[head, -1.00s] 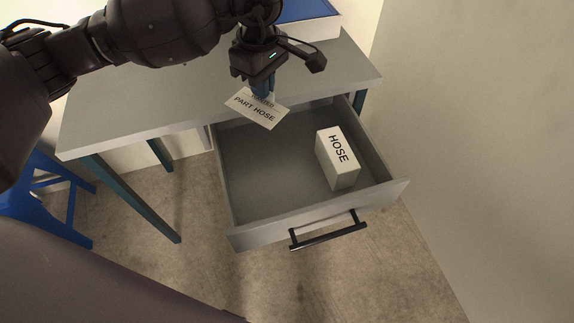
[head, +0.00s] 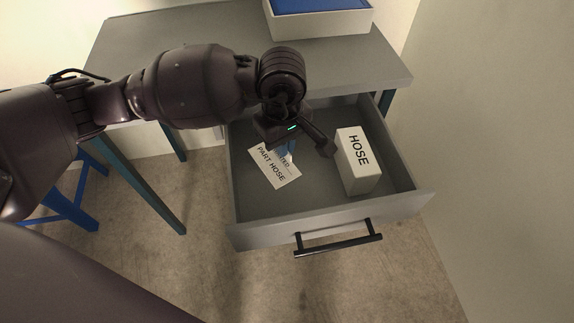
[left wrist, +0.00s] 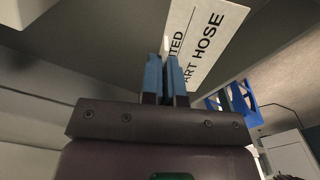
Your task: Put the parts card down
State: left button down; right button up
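The parts card (head: 271,168) is a white card reading "PART HOSE", with another line of print partly covered by the fingers. My left gripper (head: 285,153) reaches down into the open drawer (head: 300,205). Its blue fingers are shut on the card's edge, and the card is tilted over the left part of the drawer. In the left wrist view the card (left wrist: 203,40) stands out beyond the close-set fingertips (left wrist: 165,60). I cannot tell whether the card touches the drawer floor. My right gripper is not in view.
A white box marked "HOSE" (head: 358,160) stands in the drawer to the right of my gripper. The drawer's front has a black handle (head: 338,244). A tray with a blue inside (head: 318,20) sits on the grey table (head: 205,35). A blue stool (head: 72,208) is at left.

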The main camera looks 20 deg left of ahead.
aim_at(284, 167)
pick_arm(q)
notch_tip(284, 167, down, 3)
jog(key=shift+f+b, duration=0.1)
jog(key=shift+b, duration=0.25)
notch_tip(284, 167, down, 5)
jog(key=shift+s+r+b, duration=0.1)
jog(key=shift+r+b, duration=0.1)
jog(key=shift+b, duration=0.6)
jog(key=shift+f, duration=0.45)
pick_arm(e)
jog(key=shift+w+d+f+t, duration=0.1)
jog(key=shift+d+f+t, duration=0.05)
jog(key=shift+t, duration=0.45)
pick_arm(q)
jog(key=shift+f, duration=0.15)
jog(key=c, duration=1.4)
grip_release()
jog(key=shift+o, duration=0.2)
jog(key=shift+r, duration=0.35)
notch_tip(284, 167, up, 10)
jog(key=p, duration=0.3)
jog(key=shift+r, duration=0.1)
jog(key=shift+r+p, duration=0.3)
jog(key=shift+r, duration=0.45)
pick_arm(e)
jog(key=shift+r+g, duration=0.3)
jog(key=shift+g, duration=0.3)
